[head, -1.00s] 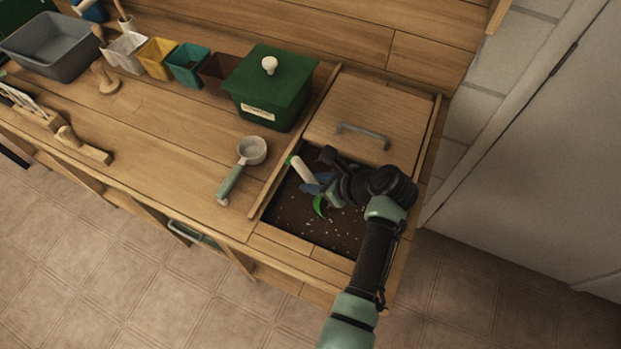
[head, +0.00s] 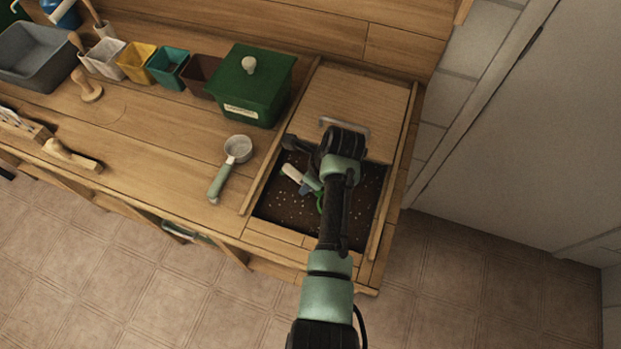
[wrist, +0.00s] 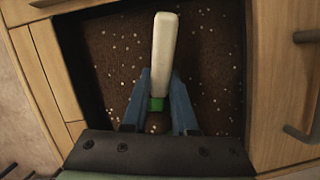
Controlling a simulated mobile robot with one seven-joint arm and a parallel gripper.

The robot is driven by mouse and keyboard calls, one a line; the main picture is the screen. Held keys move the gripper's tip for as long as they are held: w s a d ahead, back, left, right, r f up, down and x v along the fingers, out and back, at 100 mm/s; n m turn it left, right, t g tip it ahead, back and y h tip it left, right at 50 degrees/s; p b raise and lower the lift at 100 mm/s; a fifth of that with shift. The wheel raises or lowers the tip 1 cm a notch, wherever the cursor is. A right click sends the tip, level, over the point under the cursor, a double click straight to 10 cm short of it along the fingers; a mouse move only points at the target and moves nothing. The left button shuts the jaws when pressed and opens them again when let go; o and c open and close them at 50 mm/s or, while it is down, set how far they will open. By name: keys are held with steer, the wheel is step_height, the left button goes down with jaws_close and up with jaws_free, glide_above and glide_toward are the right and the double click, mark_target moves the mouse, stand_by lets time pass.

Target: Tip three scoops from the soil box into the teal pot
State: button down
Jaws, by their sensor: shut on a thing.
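The soil box (head: 283,208) is a recess in the bench with dark soil and pale specks. My gripper (head: 307,186) is over its open part, shut on a scoop with a cream handle (head: 291,172) and a green part below. In the wrist view, the blue fingers of my gripper (wrist: 160,88) are either side of the scoop, whose cream handle (wrist: 163,52) points away. The scoop's bowl is mostly hidden, so I cannot tell whether it holds soil. The teal pot (head: 168,69) stands at the back left, between a yellow and a brown pot.
A wooden lid (head: 365,95) with a grey handle covers the back of the soil box. A green lidded box (head: 250,90) and a grey-cupped ladle (head: 237,150) are left of it. A yellow pot (head: 136,62), brown pot (head: 202,77) and grey tub (head: 38,57) line the back.

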steer(key=shift+g+h, duration=0.6)
steer(key=shift+h, duration=0.3)
steer(key=r+p, duration=0.1)
steer(key=a+r+p, duration=0.1)
steer(key=r, duration=0.1)
steer(key=w+r+p, duration=0.1)
steer(key=r, duration=0.1)
steer(key=shift+a+r, duration=0.25)
steer(key=shift+a, duration=0.1)
steer(key=shift+w+a+r+g+h+p, duration=0.1)
steer(key=shift+w+a+r+h+p, duration=0.1)
steer(key=shift+r+p, duration=0.3)
steer(key=shift+w+a+r+g+h+p, duration=0.1)
steer(key=shift+a+r+h+p, duration=0.1)
steer(key=shift+r, duration=0.45)
steer(key=shift+w+a+r+g+h+p, duration=0.1)
steer(key=shift+a+r+p, duration=0.1)
steer(key=shift+r+p, duration=0.3)
steer(key=shift+r, duration=0.1)
steer(key=c, duration=1.2)
jaws_free()
steer(key=shift+c, duration=0.2)
jaws_close()
